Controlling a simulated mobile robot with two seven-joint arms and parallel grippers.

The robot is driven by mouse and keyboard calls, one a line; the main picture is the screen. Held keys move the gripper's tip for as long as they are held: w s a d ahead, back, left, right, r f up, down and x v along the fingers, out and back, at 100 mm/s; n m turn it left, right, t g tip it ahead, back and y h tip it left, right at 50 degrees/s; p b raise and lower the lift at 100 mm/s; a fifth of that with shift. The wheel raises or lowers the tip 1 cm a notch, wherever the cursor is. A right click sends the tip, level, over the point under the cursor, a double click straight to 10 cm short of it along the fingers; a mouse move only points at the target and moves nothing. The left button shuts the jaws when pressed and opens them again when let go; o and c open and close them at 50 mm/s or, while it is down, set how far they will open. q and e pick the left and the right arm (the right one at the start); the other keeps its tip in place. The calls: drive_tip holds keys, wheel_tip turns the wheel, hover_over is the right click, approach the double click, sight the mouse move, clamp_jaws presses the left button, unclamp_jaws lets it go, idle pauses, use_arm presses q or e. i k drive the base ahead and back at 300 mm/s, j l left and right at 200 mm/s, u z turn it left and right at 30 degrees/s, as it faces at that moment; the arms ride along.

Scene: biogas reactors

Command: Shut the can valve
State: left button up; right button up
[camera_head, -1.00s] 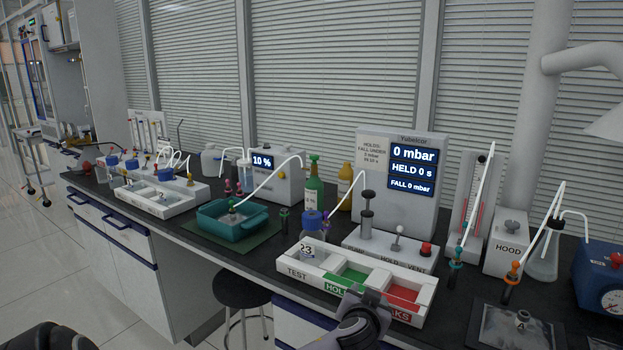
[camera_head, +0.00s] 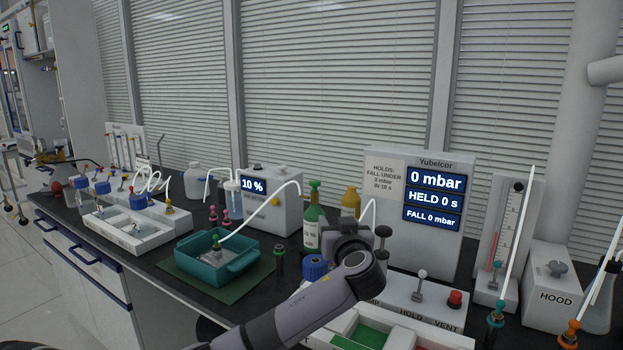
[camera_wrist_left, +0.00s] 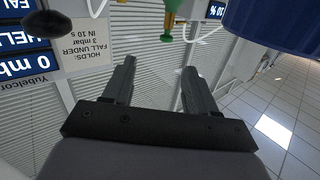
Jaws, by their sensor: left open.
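A green gas can (camera_head: 313,222) with a green valve (camera_head: 314,185) on top stands upright at the back of the bench, left of the pressure station. The green valve also shows upside down at the top of the left wrist view (camera_wrist_left: 166,37). My left gripper (camera_head: 352,228) is right of the can and nearer me, over the front of the station; its fingers are mostly hidden in the head view. In the left wrist view the left gripper (camera_wrist_left: 160,66) is open and empty, apart from the valve. My right gripper is not in view.
A blue-capped bottle (camera_head: 315,268) stands just below my left gripper. The pressure station (camera_head: 440,240) reads 0 mbar, with a lever and red button in front. A teal tub (camera_head: 238,265) is left. A yellow bottle (camera_head: 351,200) stands behind the gripper.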

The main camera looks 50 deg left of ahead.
sight(314, 184)
drive_tip(key=i+j, duration=0.15)
drive_tip(key=j, duration=0.2)
drive_tip(key=i+j, duration=0.15)
drive_tip(key=j, duration=0.25)
drive_tip(key=i+j, duration=0.1)
drive_tip(key=j, duration=0.25)
